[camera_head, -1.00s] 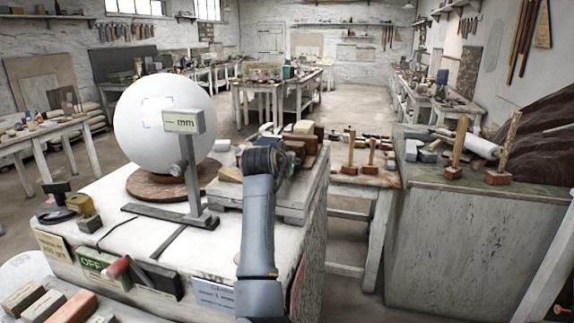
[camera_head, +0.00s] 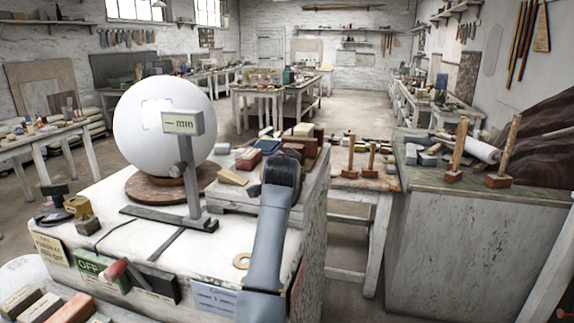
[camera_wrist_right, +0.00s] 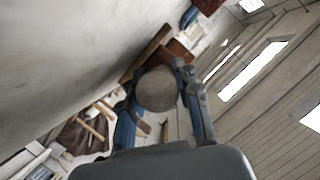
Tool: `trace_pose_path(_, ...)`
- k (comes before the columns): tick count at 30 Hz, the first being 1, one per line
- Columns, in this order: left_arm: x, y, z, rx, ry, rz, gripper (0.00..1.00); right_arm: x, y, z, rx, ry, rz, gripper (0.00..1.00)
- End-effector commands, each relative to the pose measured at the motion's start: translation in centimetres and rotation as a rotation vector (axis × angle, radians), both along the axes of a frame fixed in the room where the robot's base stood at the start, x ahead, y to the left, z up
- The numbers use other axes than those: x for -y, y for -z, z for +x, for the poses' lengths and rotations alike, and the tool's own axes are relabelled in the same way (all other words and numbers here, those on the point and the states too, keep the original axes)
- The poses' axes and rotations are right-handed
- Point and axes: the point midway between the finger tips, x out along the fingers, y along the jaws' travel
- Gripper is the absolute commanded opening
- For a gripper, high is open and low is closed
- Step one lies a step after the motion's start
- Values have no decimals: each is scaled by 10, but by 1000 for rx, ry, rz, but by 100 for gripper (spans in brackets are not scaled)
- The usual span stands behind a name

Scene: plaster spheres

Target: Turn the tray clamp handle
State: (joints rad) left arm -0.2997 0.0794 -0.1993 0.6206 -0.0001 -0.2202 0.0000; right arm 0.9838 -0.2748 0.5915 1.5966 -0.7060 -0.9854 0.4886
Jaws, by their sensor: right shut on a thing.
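My right arm reaches over the white workbench in the head view and ends at a dark rounded wrist, which hides its fingers there. In the right wrist view my right gripper (camera_wrist_right: 155,92) has its blue-padded fingers on both sides of a round grey end (camera_wrist_right: 158,88). It is shut on this round thing. I cannot tell surely whether this is the clamp handle. A low grey tray-like board (camera_head: 232,202) carries several blocks beside my arm. No clamp is clearly visible in the head view; my arm covers part of the board. My left gripper is not in view.
A large white sphere (camera_head: 165,128) stands on a round wooden base (camera_head: 150,187), with a gauge stand (camera_head: 190,165) close in front. A green-topped cabinet (camera_head: 455,215) stands at the right across a gap.

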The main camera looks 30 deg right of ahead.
Motion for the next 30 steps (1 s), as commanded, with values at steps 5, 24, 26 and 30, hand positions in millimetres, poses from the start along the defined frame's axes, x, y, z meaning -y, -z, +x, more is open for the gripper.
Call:
trace_pose_path(5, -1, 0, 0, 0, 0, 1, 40, -1, 1, 1, 1, -3, 3, 0)
trace_pose_path(24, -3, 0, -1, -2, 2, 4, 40, 0, -8, 1, 4, -1, 0, 43)
trace_pose_path(26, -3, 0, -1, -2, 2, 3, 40, -1, -16, 1, 5, -1, 0, 43)
trace_pose_path(30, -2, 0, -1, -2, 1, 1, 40, -1, -44, 2, 9, -3, -2, 43)
